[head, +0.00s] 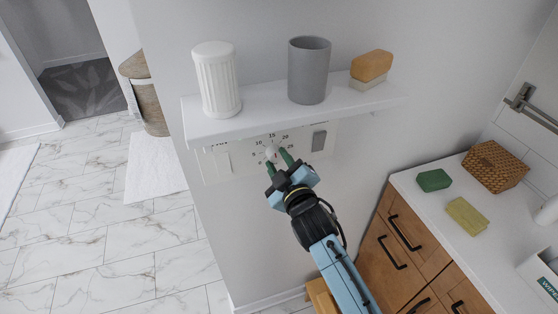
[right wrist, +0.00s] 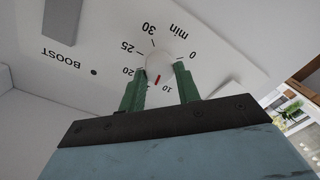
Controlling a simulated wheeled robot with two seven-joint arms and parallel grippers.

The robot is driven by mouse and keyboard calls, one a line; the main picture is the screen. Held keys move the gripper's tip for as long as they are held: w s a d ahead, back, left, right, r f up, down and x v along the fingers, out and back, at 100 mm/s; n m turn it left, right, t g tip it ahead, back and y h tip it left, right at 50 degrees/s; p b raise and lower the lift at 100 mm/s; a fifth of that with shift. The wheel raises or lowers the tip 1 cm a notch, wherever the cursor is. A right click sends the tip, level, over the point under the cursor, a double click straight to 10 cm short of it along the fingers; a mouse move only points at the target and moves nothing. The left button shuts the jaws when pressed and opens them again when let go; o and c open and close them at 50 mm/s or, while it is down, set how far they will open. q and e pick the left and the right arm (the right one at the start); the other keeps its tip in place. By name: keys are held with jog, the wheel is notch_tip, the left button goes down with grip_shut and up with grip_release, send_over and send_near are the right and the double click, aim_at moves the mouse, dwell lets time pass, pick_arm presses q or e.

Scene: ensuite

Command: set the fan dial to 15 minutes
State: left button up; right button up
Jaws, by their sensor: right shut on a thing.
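The fan dial (right wrist: 160,66) is a white round knob on a white wall panel (head: 213,172) under the shelf. Minute marks ring it, and the panel reads BOOST and min in the right wrist view. My right gripper (head: 277,160) has its two green fingers on either side of the dial, shut on it; it also shows in the right wrist view (right wrist: 160,85). The 15 is hidden by a finger there. My left gripper is not in view.
A white shelf (head: 259,122) juts out just above the panel. It holds a ribbed white jar (head: 217,80), a grey cup (head: 309,72) and an orange-topped block (head: 371,66). A wooden drawer cabinet (head: 400,245) with a white top stands at right. Tiled floor lies open at left.

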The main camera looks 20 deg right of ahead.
jog(key=shift+m, duration=0.7)
jog(key=o, duration=1)
jog(key=shift+c, duration=0.2)
jog(key=s+b, duration=0.1)
jog(key=s, duration=1.2)
jog(key=shift+s+d+r, duration=0.2)
jog(key=shift+d, duration=0.25)
